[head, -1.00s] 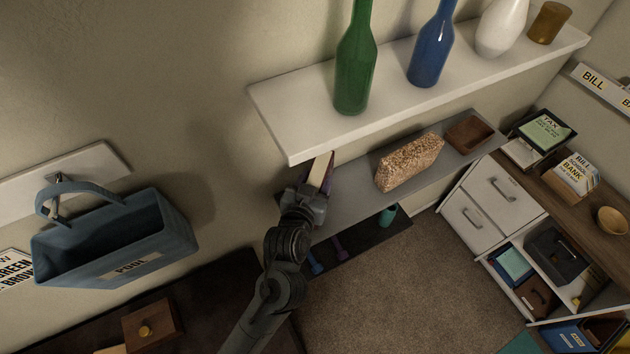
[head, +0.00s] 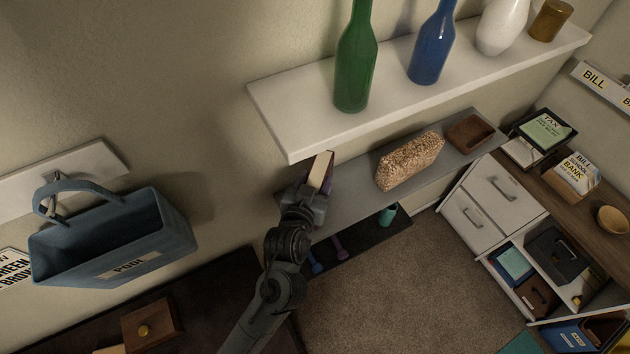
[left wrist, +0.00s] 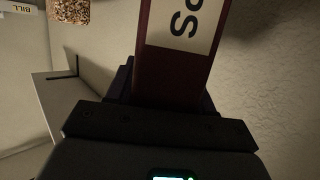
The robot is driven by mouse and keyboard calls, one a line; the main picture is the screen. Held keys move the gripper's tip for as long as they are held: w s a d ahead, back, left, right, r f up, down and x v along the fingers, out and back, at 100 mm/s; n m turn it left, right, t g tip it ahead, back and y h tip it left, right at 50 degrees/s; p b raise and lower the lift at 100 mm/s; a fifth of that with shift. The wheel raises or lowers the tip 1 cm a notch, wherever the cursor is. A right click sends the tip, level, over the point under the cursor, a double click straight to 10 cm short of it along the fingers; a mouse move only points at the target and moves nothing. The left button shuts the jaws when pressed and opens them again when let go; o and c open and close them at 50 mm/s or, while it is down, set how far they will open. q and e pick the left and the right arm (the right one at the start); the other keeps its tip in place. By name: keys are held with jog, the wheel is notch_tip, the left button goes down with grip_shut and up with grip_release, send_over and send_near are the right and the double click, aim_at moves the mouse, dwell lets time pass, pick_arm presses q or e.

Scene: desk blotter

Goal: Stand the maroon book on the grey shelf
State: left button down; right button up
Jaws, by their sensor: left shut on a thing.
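The maroon book (head: 322,172) is upright between the fingers of my left gripper (head: 305,195), at the left end of the grey shelf (head: 362,192). In the left wrist view the book (left wrist: 178,70) fills the space beyond the jaws, with a pale label on its face. My left gripper (left wrist: 165,95) is shut on it. In the head view the book's top edge sits close under the front edge of the white shelf. Its lower end is hidden by my gripper, so I cannot tell whether it touches the grey shelf. My right gripper is not in view.
The white shelf (head: 300,125) overhangs from above, bearing a green bottle (head: 355,65) and a blue bottle (head: 432,50). A speckled block (head: 408,162) and a brown tray (head: 470,132) stand further right on the grey shelf. Bare shelf lies between book and block.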

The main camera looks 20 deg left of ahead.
pick_arm(q)
jog(key=shift+f, duration=0.1)
jog(key=shift+c, duration=2.1)
grip_release()
jog(key=shift+o, duration=0.4)
jog(key=shift+f, duration=0.1)
